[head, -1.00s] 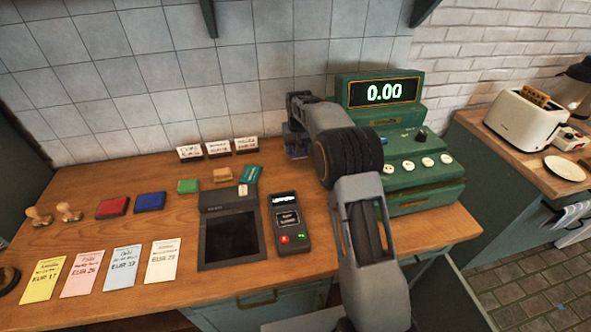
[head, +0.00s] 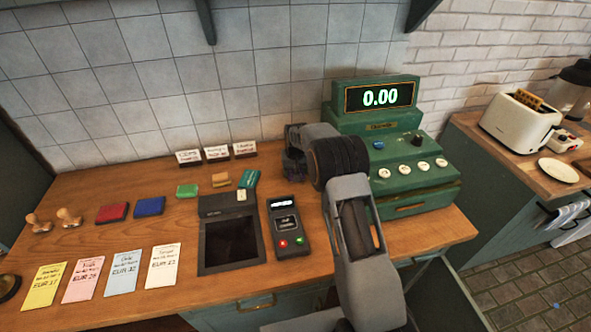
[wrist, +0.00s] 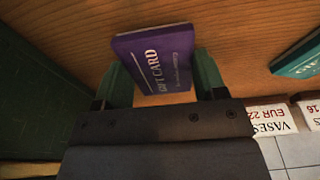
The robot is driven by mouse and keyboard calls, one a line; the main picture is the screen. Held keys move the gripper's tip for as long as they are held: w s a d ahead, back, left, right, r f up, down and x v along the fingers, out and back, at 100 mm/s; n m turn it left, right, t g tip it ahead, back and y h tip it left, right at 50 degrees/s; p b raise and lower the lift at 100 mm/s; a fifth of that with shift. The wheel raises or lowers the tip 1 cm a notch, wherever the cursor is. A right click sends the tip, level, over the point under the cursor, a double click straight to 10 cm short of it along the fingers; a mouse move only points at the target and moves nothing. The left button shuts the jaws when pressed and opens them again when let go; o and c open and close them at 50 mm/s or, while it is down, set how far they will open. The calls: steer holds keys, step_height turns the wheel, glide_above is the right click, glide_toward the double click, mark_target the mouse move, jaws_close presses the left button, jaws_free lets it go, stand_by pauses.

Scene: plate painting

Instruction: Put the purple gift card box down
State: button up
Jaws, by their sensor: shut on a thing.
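The purple gift card box (wrist: 153,57) shows in the wrist view between the two green fingers of my gripper (wrist: 161,78), which is shut on it. Its "GIFT CARD" lettering faces the camera. The wooden counter (wrist: 235,32) lies behind it; I cannot tell whether the box touches it. In the head view my gripper (head: 294,168) is low over the counter, just left of the green cash register. There the box is hidden or too small to make out.
A teal gift card box (head: 249,179) lies left of my gripper, near an orange box (head: 222,180) and a green box (head: 187,190). A card terminal (head: 288,228) and dark tray (head: 231,240) are in front. The cash register (head: 405,165) stands close on the right.

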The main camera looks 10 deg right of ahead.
steer(key=shift+f, duration=0.2)
steer(key=o, duration=0.9)
steer(key=shift+r, duration=0.1)
